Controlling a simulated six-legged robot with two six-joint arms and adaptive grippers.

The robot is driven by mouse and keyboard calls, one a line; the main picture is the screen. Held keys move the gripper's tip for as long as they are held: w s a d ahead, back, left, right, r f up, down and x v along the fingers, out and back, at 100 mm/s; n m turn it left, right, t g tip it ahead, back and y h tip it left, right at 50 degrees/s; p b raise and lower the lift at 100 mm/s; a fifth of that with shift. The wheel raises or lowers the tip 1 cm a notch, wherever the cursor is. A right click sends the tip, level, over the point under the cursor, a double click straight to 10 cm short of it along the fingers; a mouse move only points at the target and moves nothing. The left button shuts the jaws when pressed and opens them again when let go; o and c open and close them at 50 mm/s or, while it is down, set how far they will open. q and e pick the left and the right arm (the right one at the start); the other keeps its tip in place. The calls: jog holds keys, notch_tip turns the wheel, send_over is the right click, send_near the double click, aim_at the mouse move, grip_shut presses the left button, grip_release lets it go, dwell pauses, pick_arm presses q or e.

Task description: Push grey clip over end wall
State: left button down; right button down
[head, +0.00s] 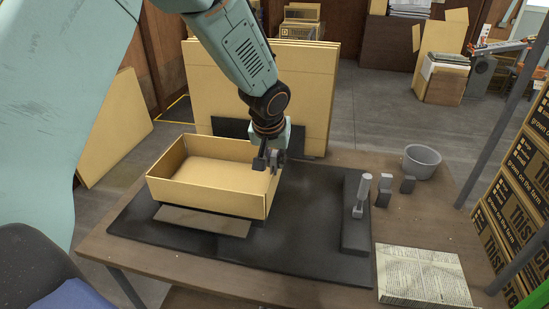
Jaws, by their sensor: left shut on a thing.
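An open cardboard tray (190,197) stands on the black mat, its right end wall (272,190) facing the mat's middle. My left gripper (268,162) points down at the back part of that end wall. It is shut on a small grey clip (276,160), mostly covered by the fingers. The clip is at the level of the wall's top edge; I cannot tell how far it sits over the wall. My right gripper is out of view.
A black block with an upright grey piece (361,195), two small grey pieces (384,190) (408,184) and a grey bucket (421,164) stand to the right. Newspaper (421,276) lies at front right. Tall cardboard sheets (215,90) stand behind the tray. The mat (290,245) is clear in front.

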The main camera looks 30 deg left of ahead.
pick_arm(q)
jog(key=shift+f+b, duration=0.3)
jog(key=shift+f, duration=0.05)
dwell(0.3)
jog(key=c, duration=1.2)
grip_release()
jog(key=o, duration=0.4)
jog(key=shift+o, duration=0.2)
jog(key=shift+r+p, duration=3.45)
jog(key=shift+r, duration=0.65)
